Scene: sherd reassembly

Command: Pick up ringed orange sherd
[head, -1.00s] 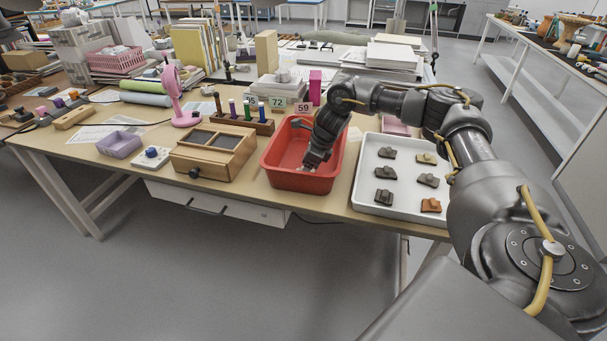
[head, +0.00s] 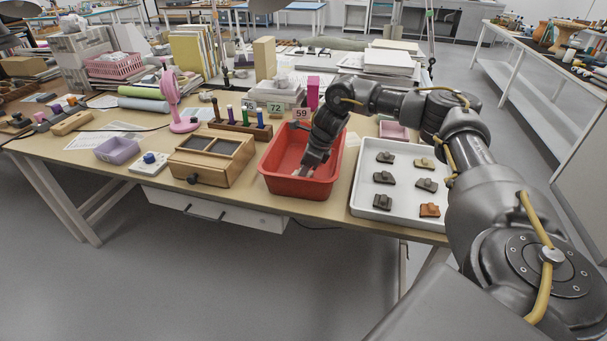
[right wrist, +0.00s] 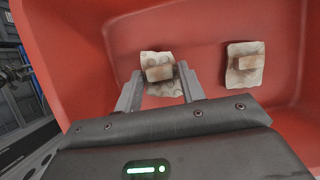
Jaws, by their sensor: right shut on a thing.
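My right gripper (head: 302,172) reaches down into the red bin (head: 264,178). In the right wrist view its two fingers (right wrist: 161,76) are shut on the tan block-like grip of a pale sherd (right wrist: 161,58) with faint ring marks. This sherd looks cream rather than orange, and I cannot tell whether it touches the bin floor. A second pale, patterned sherd (right wrist: 244,64) with a similar grip lies to its right, apart from the gripper. An orange-brown sherd (head: 429,210) lies in the white tray (head: 356,208). My left gripper is not in view.
Several dark or tan sherds share the white tray, right of the bin. A wooden drawer box (head: 206,176) stands left of the bin. Number cards and a pink block (head: 312,92) stand behind it. The bin walls surround my gripper closely.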

